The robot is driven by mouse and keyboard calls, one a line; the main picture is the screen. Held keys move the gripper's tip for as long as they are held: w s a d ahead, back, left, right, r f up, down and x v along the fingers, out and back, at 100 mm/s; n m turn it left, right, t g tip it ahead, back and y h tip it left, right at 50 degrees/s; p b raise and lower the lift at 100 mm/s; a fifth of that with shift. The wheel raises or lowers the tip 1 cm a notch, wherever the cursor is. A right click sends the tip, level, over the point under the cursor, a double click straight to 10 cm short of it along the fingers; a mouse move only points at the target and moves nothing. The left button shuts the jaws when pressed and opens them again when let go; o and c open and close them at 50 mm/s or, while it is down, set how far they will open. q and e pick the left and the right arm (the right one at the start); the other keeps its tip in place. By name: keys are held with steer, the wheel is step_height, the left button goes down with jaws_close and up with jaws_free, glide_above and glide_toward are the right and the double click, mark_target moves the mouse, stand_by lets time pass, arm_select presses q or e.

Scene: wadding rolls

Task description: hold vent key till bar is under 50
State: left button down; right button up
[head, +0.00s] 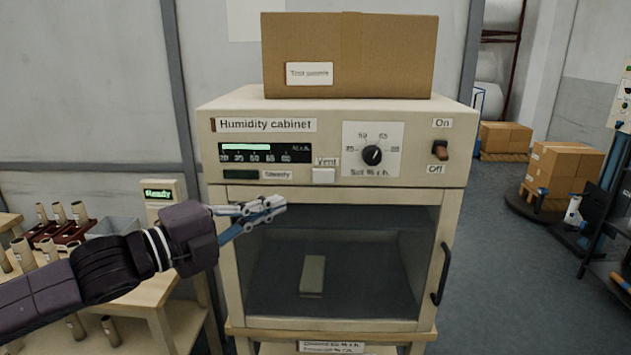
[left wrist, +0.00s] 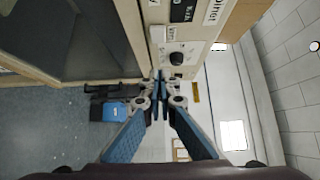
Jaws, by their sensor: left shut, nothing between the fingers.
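The humidity cabinet (head: 335,110) faces me. Its small white vent key (head: 324,175) sits under the "Vent" label on the front panel. The bar display (head: 264,152) is lit pale green from its left end to about the fourth scale number; the numbers are too blurred to read surely. My left gripper (head: 280,204) is shut and empty, in front of the door's top edge, below and left of the vent key and apart from it in the picture. In the left wrist view its closed fingertips (left wrist: 159,82) point toward the panel. My right gripper is out of view.
The set dial (head: 372,155) and an On/Off switch (head: 440,150) are right of the key. A dark "Steady" lamp (head: 237,175) is left of it. A cardboard box (head: 350,55) stands on top. The glass door (head: 350,265) is closed, its handle (head: 441,275) at right.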

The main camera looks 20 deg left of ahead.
arm_select(q)
steer(key=shift+w, duration=0.1)
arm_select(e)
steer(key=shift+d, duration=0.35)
arm_select(q)
steer(key=shift+a+r, duration=0.1)
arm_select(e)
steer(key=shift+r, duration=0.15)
arm_select(q)
steer(key=p, duration=0.8)
glide_toward(327, 176)
steer(key=w+d, duration=0.3)
steer(key=shift+w+d+r, duration=0.2)
steer(key=shift+w+d, duration=0.1)
steer(key=shift+d, duration=0.05)
steer(key=shift+w+a+f+p, duration=0.1)
steer(key=shift+w+a+p, duration=0.05)
steer(key=shift+w+p, duration=0.15)
steer(key=shift+w+a+p, duration=0.15)
steer(key=shift+w, duration=0.25)
steer(key=shift+f, duration=0.1)
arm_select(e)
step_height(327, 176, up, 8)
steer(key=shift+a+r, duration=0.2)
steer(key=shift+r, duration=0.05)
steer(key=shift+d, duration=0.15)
arm_select(q)
steer(key=shift+w, duration=0.15)
